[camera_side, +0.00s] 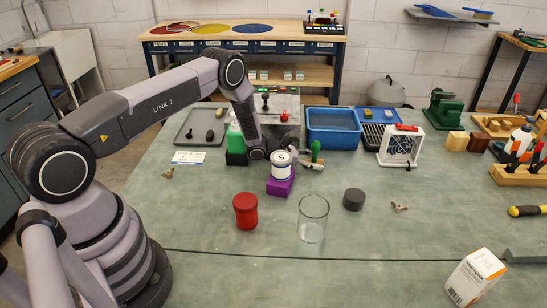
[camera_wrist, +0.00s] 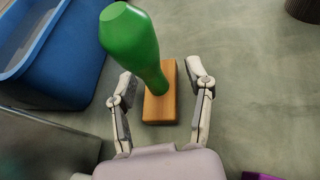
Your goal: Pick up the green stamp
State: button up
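The green stamp (camera_wrist: 128,38) stands upright in the wrist view, a rounded green handle on a wooden block base (camera_wrist: 160,105). My gripper (camera_wrist: 160,82) is open, with one finger on each side of the wooden base and a gap showing on both sides. In the side view the green handle (camera_side: 315,150) shows just beyond my gripper (camera_side: 312,165), in front of the blue tub. Its base is mostly hidden there by the gripper.
The blue tub (camera_side: 333,140) is close behind the stamp. A red jar (camera_side: 245,213), a glass cylinder (camera_side: 313,232) and a dark round piece (camera_side: 353,199) stand nearer the front.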

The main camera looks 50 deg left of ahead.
grip_shut()
